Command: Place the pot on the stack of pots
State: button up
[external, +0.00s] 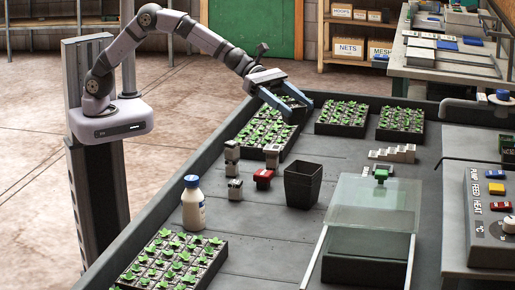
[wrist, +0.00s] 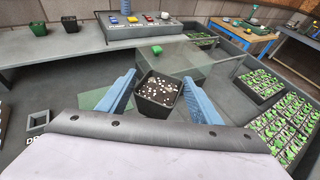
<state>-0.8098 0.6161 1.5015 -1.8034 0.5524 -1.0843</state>
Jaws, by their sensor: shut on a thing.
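A dark square pot (wrist: 158,92) filled with dark soil with white specks shows in the wrist view. It sits upright between the two blue fingers of my gripper (wrist: 160,78), which are shut on it. In the external view my gripper (external: 300,106) is raised over the back left of the bench, above seedling trays; the held pot is hard to make out there. A black tapered pot (external: 303,184) stands upright on the bench, below my gripper in the picture. I cannot tell whether it is one pot or a nested stack.
A glass-lidded box (external: 372,215) with a green knob stands right of the standing pot. A white bottle (external: 193,203), small blocks (external: 232,158) and a red-topped item (external: 263,178) stand to its left.

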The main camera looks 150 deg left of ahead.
aim_at(304, 167)
jog(key=a, duration=0.2)
jog(key=a+n+y, duration=0.1)
jog(key=a, duration=0.1)
jog(key=shift+w+r+g+y, duration=0.15)
jog(key=shift+g+y, duration=0.15)
jog(key=shift+d+f+b, duration=0.1)
jog(key=shift+f+b, duration=0.2)
jog(key=shift+f, duration=6.75)
jog(key=shift+c, duration=0.2)
jog(key=shift+f, duration=0.15)
jog(key=o, duration=1.1)
jog(key=shift+c, duration=0.2)
jog(key=shift+r, duration=0.2)
jog(key=b+v, duration=0.2)
jog(key=v, duration=1)
jog(key=shift+f, duration=0.1)
